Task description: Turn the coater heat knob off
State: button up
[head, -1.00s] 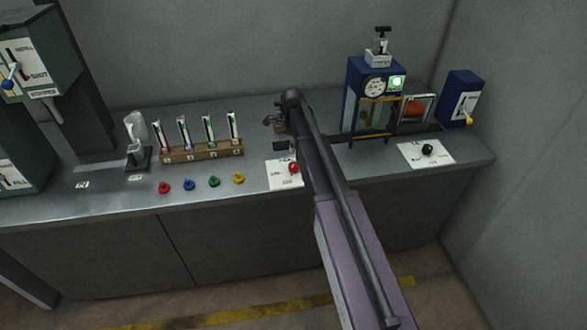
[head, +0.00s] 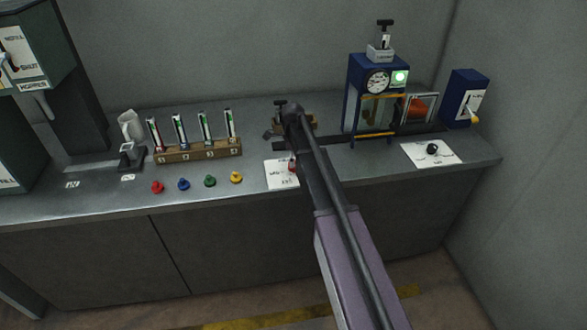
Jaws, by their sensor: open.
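Two knobs on white plates could be the coater heat knob; the label print is too small to read. A black knob (head: 432,149) sits on the right plate (head: 416,160), in front of the blue machine with a gauge (head: 376,80) and a lit green lamp. A red knob (head: 292,165) sits on the middle plate (head: 281,181), partly hidden by my arm. My gripper (head: 273,140) is open over the counter, behind the middle plate and left of my forearm. It appears empty and well left of the black knob. Part of it is hidden by my wrist.
The counter (head: 225,200) holds a wooden rack (head: 198,152) of tubes, several coloured knobs in front of it, and a white jug (head: 130,127). A blue box (head: 460,92) with a yellow-tipped lever stands far right near the wall. A block with a black T-handle (head: 280,103) stands behind my wrist.

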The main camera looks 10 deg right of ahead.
jog(key=shift+f+b, duration=1)
jog(key=shift+f, duration=0.3)
jog(key=c, duration=1.1)
